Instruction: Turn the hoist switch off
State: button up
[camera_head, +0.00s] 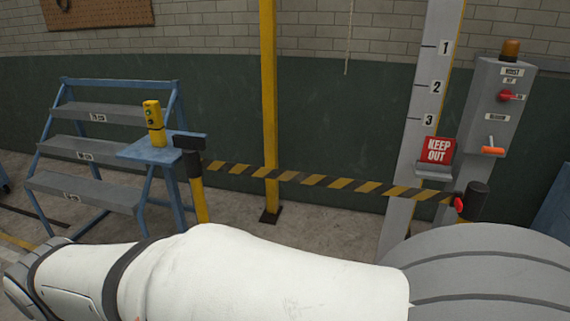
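A grey hoist control box (485,125) stands at the right, with a plate that seems to read HOIST near its top. A red switch (504,95) is on its front, with one small label above it and one to its right, both too small to read surely. The switch seems to point right. Lower on the box, under another label, is a lever with an orange handle (492,150). An amber lamp (510,50) sits on top. My white arm lies across the bottom of the view, well apart from the box. My gripper is not in view.
A yellow-black barrier belt (330,182) runs from a yellow-black post (197,185) to a dark post head (475,200) below the box. A red KEEP OUT sign (438,150) stands by the numbered column (425,110). Blue steps (95,150) and a yellow pendant (154,122) are left.

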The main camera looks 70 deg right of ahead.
aim_at(505, 95)
jog(key=z, duration=3.55)
jog(key=k, duration=1.3)
jog(key=z, duration=0.65)
jog(key=i, duration=2)
jog(key=u, duration=0.4)
